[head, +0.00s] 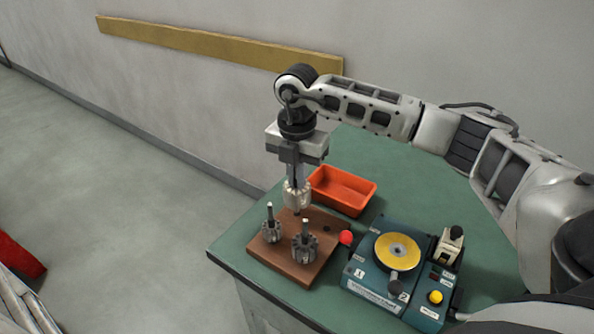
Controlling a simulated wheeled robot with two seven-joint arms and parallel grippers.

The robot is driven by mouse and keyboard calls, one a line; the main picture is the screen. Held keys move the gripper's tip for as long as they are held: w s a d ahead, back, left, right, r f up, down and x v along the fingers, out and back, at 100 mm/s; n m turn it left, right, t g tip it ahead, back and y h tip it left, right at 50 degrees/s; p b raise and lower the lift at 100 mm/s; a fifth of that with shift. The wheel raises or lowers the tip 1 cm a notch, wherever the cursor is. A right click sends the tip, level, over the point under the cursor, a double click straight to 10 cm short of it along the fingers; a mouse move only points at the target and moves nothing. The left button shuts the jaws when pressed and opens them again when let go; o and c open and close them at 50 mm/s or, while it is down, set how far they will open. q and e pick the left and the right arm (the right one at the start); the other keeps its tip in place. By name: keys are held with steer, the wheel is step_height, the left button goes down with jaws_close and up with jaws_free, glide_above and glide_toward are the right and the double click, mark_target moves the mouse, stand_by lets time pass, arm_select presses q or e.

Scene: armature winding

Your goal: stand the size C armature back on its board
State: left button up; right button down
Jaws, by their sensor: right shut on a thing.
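My right gripper (295,178) points straight down and is shut on the shaft of an armature (297,197), a pale ribbed body held upright over the back part of the brown board (290,268). I cannot tell whether its lower end touches the board. Two other grey armatures stand upright on the board with their shafts up, one at the left (272,231) and one at the front right (305,246). A dark hole (328,228) shows on the board's right side. Size marks cannot be read. My left gripper is not in view.
An orange tray (345,190), seemingly empty, sits just behind and right of the board. A blue winding machine (375,275) with a yellow disc and a red knob (346,237) stands close to the board's right. The green table's (225,250) left edge is near the board.

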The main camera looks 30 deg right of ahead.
steer(key=shift+r, duration=0.2)
steer(key=shift+f, duration=0.4)
steer(key=shift+f+b, duration=0.25)
steer(key=shift+b, duration=0.05)
steer(key=shift+f, duration=0.1)
steer(key=shift+f+b, duration=0.55)
steer(key=shift+f, duration=0.2)
steer(key=c, duration=1.5)
jaws_free()
steer(key=shift+o, duration=0.2)
